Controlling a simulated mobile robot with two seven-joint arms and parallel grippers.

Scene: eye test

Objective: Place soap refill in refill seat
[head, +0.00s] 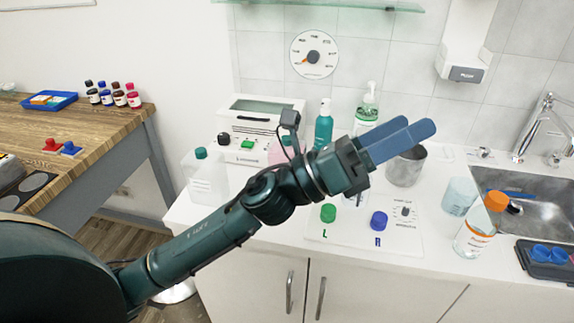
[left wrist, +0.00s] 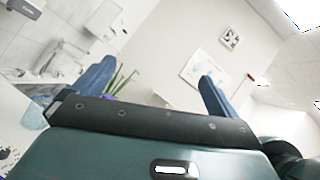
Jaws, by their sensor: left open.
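My left gripper (head: 414,128) is raised above the white counter, its two blue fingers pointing up and right. In the left wrist view its fingers (left wrist: 157,70) stand wide apart with nothing between them. A white wall dispenser (head: 462,52) with a grey label hangs beyond the fingertips, apart from them. I cannot tell whether it has the refill seat. A pink object (head: 284,146) stands behind my left arm, mostly hidden; I cannot tell whether it is the soap refill. A clear bottle with an orange cap (head: 476,228) stands near the sink. My right gripper is out of view.
A panel with a green knob (head: 328,213) and a blue knob (head: 378,221) lies on the counter below the gripper. A grey cup (head: 406,168), teal bottle (head: 324,127) and green-labelled pump bottle (head: 367,106) stand behind. A sink (head: 530,196) is at right.

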